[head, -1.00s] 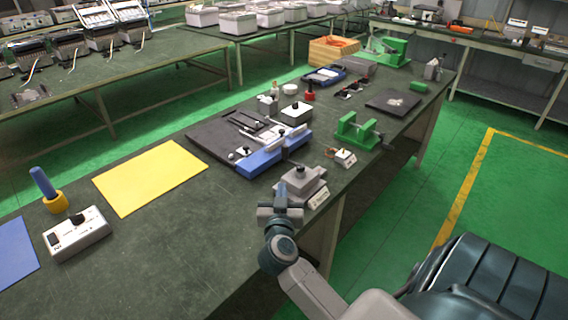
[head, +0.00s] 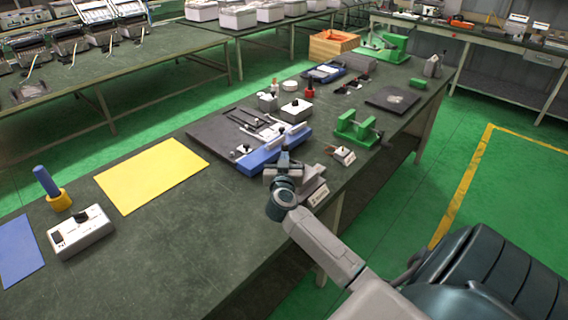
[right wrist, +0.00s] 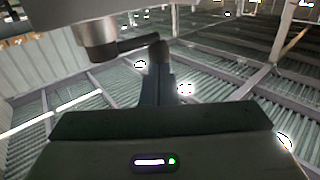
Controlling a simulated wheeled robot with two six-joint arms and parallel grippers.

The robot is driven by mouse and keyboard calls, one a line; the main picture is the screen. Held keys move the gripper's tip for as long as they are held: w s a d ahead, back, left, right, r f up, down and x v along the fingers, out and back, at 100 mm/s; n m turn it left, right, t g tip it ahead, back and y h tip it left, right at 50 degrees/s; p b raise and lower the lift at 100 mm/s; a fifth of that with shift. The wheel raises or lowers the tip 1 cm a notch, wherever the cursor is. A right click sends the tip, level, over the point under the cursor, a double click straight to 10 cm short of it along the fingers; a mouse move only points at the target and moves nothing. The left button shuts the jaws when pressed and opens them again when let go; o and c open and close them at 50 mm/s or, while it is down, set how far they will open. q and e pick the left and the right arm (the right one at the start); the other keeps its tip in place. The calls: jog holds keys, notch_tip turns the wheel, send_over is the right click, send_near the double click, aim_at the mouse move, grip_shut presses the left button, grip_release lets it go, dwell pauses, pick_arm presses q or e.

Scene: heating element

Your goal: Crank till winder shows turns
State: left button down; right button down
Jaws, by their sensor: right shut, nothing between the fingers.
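The winder (head: 313,187) is a grey box with a labelled front at the table's near right edge. In the right wrist view the gripper's dark fingers (right wrist: 158,80) are closed together. A metal cylinder (right wrist: 97,40) with a dark crank arm (right wrist: 135,44) reaches toward the fingertips, under a pale body at the top. Whether the fingers touch the crank is unclear. No turns reading is legible. My left gripper is out of view.
A blue winding fixture (head: 265,158) on a dark mat lies just beyond. A green vise (head: 357,128) and a small white terminal block (head: 343,155) stand to the right. A yellow sheet (head: 150,174) and white control box (head: 80,233) lie left.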

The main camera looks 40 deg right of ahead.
pick_arm(q)
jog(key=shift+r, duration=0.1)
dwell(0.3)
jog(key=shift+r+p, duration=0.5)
jog(key=shift+p, duration=0.1)
pick_arm(e)
jog(key=shift+w+m+g+h, duration=0.15)
jog(key=shift+m+g+h, duration=0.25)
jog(key=shift+g, duration=0.1)
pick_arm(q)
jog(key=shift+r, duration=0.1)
pick_arm(e)
jog(key=shift+d+r, duration=0.1)
